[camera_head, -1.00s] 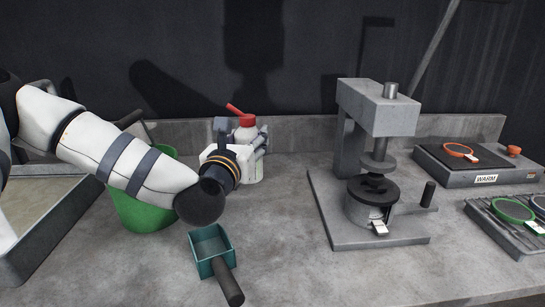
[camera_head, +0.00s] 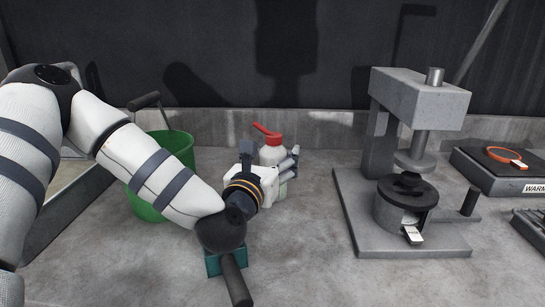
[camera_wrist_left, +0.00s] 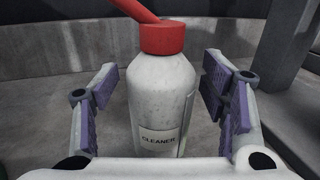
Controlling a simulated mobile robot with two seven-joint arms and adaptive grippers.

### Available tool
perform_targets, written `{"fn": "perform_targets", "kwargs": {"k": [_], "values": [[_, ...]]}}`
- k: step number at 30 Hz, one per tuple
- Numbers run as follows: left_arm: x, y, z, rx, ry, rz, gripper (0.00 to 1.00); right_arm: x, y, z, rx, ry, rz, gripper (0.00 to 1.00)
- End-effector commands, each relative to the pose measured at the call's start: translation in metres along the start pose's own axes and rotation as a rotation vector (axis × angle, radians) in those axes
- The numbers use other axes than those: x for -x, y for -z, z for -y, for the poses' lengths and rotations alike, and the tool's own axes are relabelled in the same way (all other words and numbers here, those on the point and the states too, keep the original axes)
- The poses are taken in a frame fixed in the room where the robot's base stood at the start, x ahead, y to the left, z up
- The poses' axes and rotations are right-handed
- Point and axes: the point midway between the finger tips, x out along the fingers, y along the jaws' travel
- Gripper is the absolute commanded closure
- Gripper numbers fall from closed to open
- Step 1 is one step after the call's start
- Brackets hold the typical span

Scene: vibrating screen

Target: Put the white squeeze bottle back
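The white squeeze bottle (camera_head: 272,155) has a red cap with a slanted red spout and stands upright on the grey bench near the back wall. My left gripper (camera_head: 269,164) is around it, one finger on each side. In the left wrist view the bottle (camera_wrist_left: 163,95) is between the purple-padded fingers (camera_wrist_left: 160,88), with a clear gap on both sides. A label reading CLEANER is on its front. The gripper is open. The bottle's lower part is partly hidden by my gripper in the head view. My right gripper is not in view.
A green bucket (camera_head: 150,203) stands left of the bottle, behind my arm. A teal scoop (camera_head: 234,278) lies in front, partly under my wrist. A grey press (camera_head: 420,102) stands to the right, with a warming plate (camera_head: 487,175) beyond it. Bench between bottle and press is clear.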

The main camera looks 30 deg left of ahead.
Motion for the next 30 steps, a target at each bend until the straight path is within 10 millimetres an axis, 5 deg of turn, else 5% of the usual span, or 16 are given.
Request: {"fn": "perform_targets", "kwargs": {"k": [8, 16, 23, 30], "values": [[0.005, -0.003, 0.001, 0.001, 0.002, 0.0, 0.34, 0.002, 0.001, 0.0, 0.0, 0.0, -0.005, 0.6], [0.064, -0.003, 0.001, 0.002, 0.002, -0.002, 0.34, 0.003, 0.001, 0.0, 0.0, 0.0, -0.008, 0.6], [0.094, -0.016, 0.001, 0.005, 0.003, 0.019, 0.34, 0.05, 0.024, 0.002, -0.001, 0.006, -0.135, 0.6], [0.116, -0.009, 0.0, 0.003, 0.001, 0.01, 0.34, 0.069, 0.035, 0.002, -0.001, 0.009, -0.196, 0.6]]}}
